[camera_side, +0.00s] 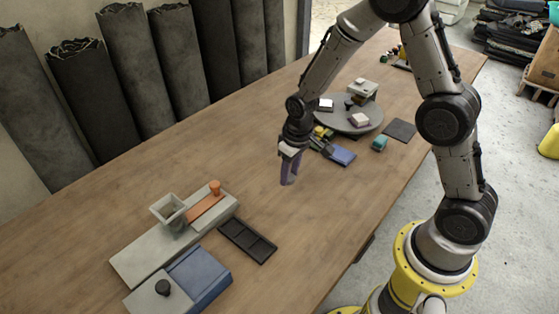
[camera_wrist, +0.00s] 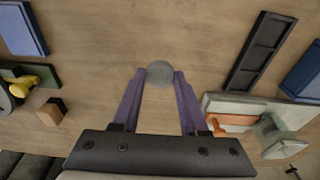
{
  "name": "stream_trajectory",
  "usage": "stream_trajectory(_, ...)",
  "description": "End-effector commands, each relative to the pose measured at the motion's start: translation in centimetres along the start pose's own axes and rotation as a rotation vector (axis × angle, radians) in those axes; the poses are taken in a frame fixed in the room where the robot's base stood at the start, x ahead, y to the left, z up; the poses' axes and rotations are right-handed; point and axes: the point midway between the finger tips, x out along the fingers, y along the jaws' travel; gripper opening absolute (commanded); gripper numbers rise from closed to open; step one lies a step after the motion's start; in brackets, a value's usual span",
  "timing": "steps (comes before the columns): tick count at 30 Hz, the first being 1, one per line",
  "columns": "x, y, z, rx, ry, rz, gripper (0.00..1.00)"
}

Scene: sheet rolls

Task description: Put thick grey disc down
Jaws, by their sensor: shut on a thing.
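My gripper (camera_side: 289,172) points down over the bare middle of the table in the side view. In the wrist view its two purple fingers (camera_wrist: 159,76) are shut on the thick grey disc (camera_wrist: 160,73). The disc shows as a small round grey face between the fingertips, with bare wood around it. In the side view the disc is too small or hidden to make out. I cannot tell the exact gap between disc and table.
A black compartment tray (camera_side: 247,241) lies to the lower left, beside a grey fixture (camera_side: 140,258) with a hopper and orange part, and a blue box (camera_side: 199,277). A round grey platform (camera_side: 366,125) carries small items. A blue block (camera_side: 342,155) lies nearby. Wood around the gripper is clear.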

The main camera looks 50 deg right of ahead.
Motion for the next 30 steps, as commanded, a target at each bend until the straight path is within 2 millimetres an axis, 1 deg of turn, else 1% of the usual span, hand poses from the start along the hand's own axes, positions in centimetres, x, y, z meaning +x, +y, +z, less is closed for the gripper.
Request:
stream_trajectory(2, 0.0, 0.0, -0.2, 0.022, -0.001, 0.003, 0.00)
stream_trajectory(7, -0.1, 0.0, 0.2, 0.118, -0.002, 0.015, 0.00)
stream_trajectory(11, -0.6, 0.2, -0.7, 0.256, 0.002, 0.032, 0.00)
stream_trajectory(14, -1.1, 1.8, -1.9, 0.415, 0.003, 0.051, 0.00)
stream_trajectory(17, -1.9, 4.5, -3.3, 0.605, 0.004, 0.075, 0.00)
stream_trajectory(18, -2.4, 6.0, -3.9, 0.697, 0.005, 0.086, 0.00)
stream_trajectory(20, -3.0, 8.5, -4.6, 0.829, 0.004, 0.102, 0.00)
stream_trajectory(21, -3.4, 10.3, -5.0, 0.913, 0.005, 0.112, 0.00)
stream_trajectory(23, -4.1, 12.9, -5.4, 1.024, 0.004, 0.126, 0.00)
stream_trajectory(24, -4.5, 14.6, -5.5, 1.086, 0.003, 0.134, 0.00)
stream_trajectory(27, -5.3, 18.2, -5.4, 1.197, 0.002, 0.147, 0.00)
stream_trajectory(30, -5.6, 20.9, -5.0, 1.246, -0.001, 0.154, 0.00)
